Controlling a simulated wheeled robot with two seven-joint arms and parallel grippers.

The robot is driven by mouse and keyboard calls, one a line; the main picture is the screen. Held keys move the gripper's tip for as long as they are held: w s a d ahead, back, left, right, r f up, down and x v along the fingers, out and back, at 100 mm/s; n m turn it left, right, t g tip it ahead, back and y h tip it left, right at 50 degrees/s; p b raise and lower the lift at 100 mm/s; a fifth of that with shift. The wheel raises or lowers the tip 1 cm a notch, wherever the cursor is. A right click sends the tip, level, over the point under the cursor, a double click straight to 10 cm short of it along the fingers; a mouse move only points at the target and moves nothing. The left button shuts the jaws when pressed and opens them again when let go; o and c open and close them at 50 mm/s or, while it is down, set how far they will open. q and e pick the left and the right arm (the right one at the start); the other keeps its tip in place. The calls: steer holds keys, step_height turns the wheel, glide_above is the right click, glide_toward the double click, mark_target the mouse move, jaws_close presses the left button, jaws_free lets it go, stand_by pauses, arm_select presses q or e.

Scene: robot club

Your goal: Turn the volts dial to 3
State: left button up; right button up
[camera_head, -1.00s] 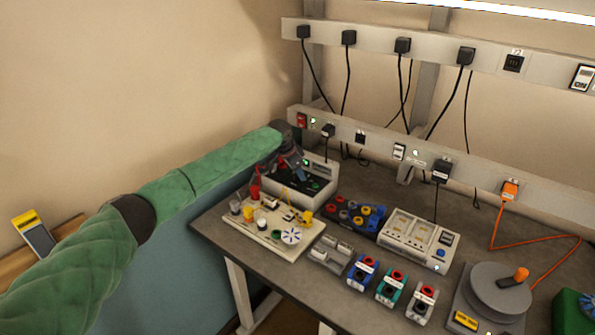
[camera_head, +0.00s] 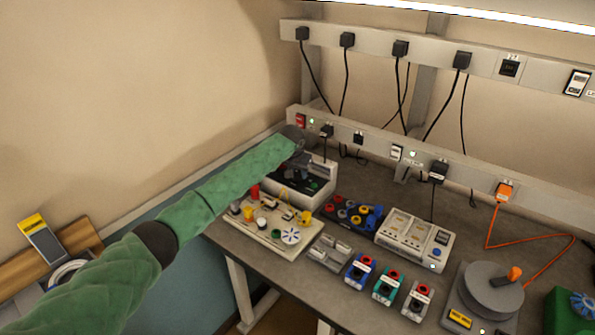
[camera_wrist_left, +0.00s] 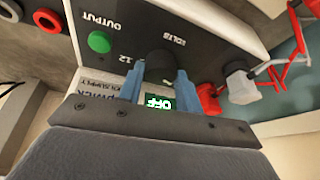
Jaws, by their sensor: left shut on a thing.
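The power supply (camera_head: 322,170) stands at the back left of the bench, with its dark sloped panel facing out. In the left wrist view its panel shows inverted, with a black volts dial (camera_wrist_left: 160,64), a green output button (camera_wrist_left: 99,42) and a small green display (camera_wrist_left: 159,102) that appears to read OFF. A "12" mark is beside the dial; its pointer is not clear. My left gripper (camera_wrist_left: 158,80) has its blue fingers on either side of the dial, shut on it. In the head view, the left wrist (camera_head: 295,138) covers part of the panel. My right gripper is not in view.
A cream board (camera_head: 262,236) with small parts stands in front of the supply. A wall and power rail are behind.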

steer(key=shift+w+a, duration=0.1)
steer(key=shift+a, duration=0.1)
arm_select(q)
steer(key=o, duration=1)
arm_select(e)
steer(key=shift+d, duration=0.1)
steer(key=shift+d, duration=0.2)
arm_select(q)
steer(key=shift+s+r, duration=0.1)
steer(key=shift+r, duration=0.15)
steer(key=b+v, duration=0.3)
steer(key=v, duration=0.2)
steer(key=shift+s+r, duration=0.1)
steer(key=shift+r, duration=0.2)
steer(key=shift+v, duration=0.8)
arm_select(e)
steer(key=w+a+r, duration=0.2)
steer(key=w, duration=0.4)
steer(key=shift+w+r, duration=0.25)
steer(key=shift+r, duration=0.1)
